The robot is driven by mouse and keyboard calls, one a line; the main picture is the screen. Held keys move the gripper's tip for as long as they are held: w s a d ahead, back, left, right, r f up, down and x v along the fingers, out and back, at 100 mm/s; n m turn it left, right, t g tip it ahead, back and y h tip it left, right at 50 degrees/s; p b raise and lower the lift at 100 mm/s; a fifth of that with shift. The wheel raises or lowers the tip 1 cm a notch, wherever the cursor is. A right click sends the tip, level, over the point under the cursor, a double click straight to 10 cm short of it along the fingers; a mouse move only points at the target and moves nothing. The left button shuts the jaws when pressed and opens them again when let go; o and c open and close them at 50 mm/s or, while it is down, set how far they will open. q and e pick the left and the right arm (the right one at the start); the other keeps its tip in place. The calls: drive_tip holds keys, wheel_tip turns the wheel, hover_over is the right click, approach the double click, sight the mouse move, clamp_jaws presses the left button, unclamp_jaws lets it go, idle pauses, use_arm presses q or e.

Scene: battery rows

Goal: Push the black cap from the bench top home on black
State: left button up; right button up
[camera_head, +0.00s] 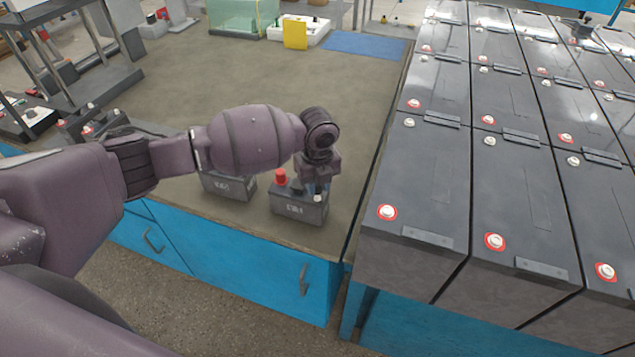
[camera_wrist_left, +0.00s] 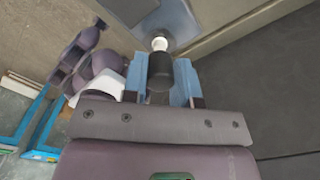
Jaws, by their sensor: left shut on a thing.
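My left gripper (camera_head: 317,188) is above the right-hand small dark battery (camera_head: 299,208) near the bench's front edge. In the left wrist view its blue fingers (camera_wrist_left: 161,82) are shut on a dark, round black cap (camera_wrist_left: 159,70). A pale terminal post (camera_wrist_left: 160,44) shows just beyond the cap's end; I cannot tell whether they touch. The post also shows in the head view (camera_head: 317,198) at the battery's right end. A red cap (camera_head: 280,176) sits on the battery's left end. My right gripper is not in view.
Another small battery (camera_head: 230,187) stands to the left, partly behind my arm. Rows of large batteries (camera_head: 418,190) fill the surface on the right. The bench top (camera_head: 250,75) is mostly clear behind my arm, with a yellow block (camera_head: 295,32) and blue mat (camera_head: 364,45) at the back.

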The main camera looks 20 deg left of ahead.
use_arm(q)
drive_tip(key=shift+f, duration=0.55)
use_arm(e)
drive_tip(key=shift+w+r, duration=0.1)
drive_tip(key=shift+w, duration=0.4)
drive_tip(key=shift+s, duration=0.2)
use_arm(q)
drive_tip(key=shift+f, duration=0.1)
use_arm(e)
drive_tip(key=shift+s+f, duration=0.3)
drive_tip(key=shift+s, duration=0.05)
use_arm(q)
drive_tip(key=shift+f, duration=0.25)
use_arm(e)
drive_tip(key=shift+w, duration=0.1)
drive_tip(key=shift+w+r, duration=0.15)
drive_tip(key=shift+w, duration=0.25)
use_arm(q)
drive_tip(key=shift+f, duration=0.1)
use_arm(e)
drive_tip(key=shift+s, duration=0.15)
use_arm(q)
drive_tip(key=shift+f+b, duration=0.2)
drive_tip(key=shift+b, duration=0.15)
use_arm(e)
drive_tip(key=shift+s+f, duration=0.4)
